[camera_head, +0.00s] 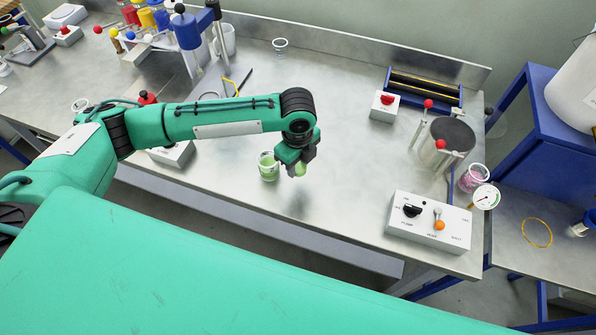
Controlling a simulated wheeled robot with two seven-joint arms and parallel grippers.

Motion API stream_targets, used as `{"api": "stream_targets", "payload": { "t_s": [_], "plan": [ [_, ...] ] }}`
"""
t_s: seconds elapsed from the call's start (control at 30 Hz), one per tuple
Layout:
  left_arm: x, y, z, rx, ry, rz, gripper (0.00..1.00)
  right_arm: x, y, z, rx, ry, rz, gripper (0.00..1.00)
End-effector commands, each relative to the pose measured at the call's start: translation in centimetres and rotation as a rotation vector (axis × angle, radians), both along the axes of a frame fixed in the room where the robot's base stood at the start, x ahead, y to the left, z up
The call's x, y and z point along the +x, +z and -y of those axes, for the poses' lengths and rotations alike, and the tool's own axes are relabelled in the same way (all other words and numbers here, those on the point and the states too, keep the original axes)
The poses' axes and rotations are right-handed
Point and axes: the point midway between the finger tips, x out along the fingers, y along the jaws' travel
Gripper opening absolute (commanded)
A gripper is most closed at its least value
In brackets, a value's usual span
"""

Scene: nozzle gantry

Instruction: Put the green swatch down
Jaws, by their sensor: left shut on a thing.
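My left gripper (300,163) points down over the front middle of the metal bench. It is shut on a small light-green thing, the green swatch (299,170), which shows just below the fingers. The fingers hide most of the swatch. A shadow lies on the bench under it, so it looks held above the surface. A clear cup with green contents (268,167) stands just left of the gripper. My right gripper is not in view.
A white control box (429,222) with knobs stands at the bench's right front. A steel pot (447,140), a pink-filled cup (472,178) and a red-button box (384,106) are on the right. The bench between gripper and control box is clear.

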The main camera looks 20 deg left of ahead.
Motion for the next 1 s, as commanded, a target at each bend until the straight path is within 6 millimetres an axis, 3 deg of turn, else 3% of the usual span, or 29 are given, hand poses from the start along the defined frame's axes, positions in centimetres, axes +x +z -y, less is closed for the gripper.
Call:
{"api": "stream_targets", "payload": {
  "t_s": [0.27,0.5,0.83,0.87,0.97,1.0],
  "plan": [
    [0.0,-2.3,0.0,-0.001,0.002,-0.001,0.15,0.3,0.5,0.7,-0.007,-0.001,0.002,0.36],
    [0.0,-5.5,0.0,0.001,0.002,-0.001,0.15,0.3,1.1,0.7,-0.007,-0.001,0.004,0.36],
    [0.0,-5.9,0.0,0.0,0.001,0.0,0.15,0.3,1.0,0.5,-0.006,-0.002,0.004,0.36],
    [0.0,-6.0,0.0,0.0,0.001,0.0,0.38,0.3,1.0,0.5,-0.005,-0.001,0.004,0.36],
    [0.0,-5.9,0.0,0.0,0.001,0.001,0.58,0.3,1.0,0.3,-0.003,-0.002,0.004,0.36],
    [0.0,-5.9,0.0,0.0,0.001,0.001,0.58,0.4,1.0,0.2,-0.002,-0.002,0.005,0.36]
  ]
}}
